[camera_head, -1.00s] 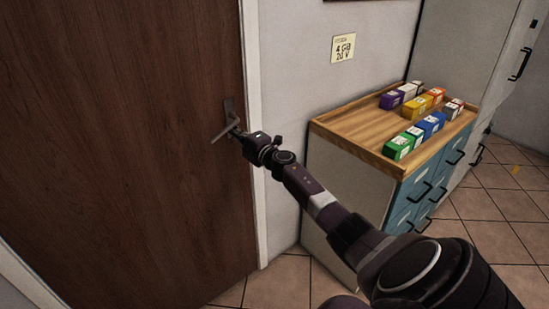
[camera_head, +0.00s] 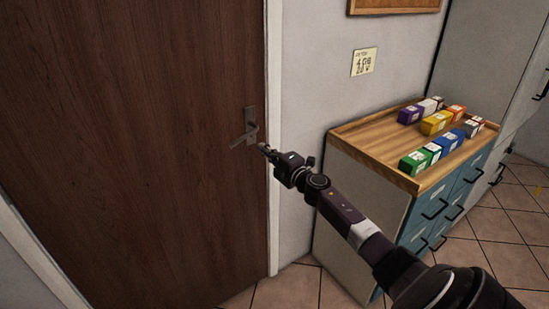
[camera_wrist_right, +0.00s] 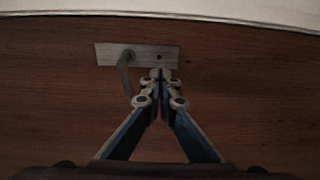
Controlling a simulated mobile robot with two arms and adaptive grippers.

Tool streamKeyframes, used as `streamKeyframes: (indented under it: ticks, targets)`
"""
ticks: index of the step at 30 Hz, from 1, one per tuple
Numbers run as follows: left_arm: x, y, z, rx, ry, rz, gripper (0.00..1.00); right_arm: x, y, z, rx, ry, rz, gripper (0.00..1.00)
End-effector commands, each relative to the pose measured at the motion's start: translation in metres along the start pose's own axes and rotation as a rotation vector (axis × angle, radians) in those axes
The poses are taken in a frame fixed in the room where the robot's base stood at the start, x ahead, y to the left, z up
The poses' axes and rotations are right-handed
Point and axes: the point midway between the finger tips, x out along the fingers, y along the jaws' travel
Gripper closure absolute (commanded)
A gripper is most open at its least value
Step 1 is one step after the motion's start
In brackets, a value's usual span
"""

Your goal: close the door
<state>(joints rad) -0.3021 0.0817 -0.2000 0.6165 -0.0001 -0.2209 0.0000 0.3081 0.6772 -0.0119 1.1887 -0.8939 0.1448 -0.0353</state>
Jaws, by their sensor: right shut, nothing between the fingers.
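The brown wooden door (camera_head: 130,140) fills the left of the head view, its right edge close against the white frame (camera_head: 274,120). It looks flush or nearly so; I cannot tell if it is latched. Its metal handle (camera_head: 244,137) has a lever angled down to the left. In the wrist view the handle plate (camera_wrist_right: 165,56) and lever (camera_wrist_right: 124,75) show at the top middle. My right gripper (camera_head: 264,148) is shut and empty, just right of and below the handle. Its fingertips (camera_wrist_right: 160,76) are by the plate's lower edge; contact is unclear. My left gripper is out of view.
A cabinet (camera_head: 365,190) with a wooden top and blue drawers stands right of the door, under my right arm. Several coloured boxes (camera_head: 436,123) lie on it. Tiled floor (camera_head: 290,288) shows below.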

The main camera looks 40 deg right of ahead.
Motion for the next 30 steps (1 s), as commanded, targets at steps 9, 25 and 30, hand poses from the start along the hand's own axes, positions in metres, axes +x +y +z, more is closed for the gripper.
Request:
streamKeyframes:
  ticks: [9, 25, 30]
  targets:
    - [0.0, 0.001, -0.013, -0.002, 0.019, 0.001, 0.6, -0.042, -0.002, -0.002, -0.002, 0.002, -0.003, 1.0]
    - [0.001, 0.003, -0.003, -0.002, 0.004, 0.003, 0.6, -0.06, -0.003, -0.002, 0.004, 0.0, -0.005, 1.0]
    - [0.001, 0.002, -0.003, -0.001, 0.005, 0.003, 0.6, -0.07, -0.058, 0.001, 0.095, -0.038, -0.08, 1.0]
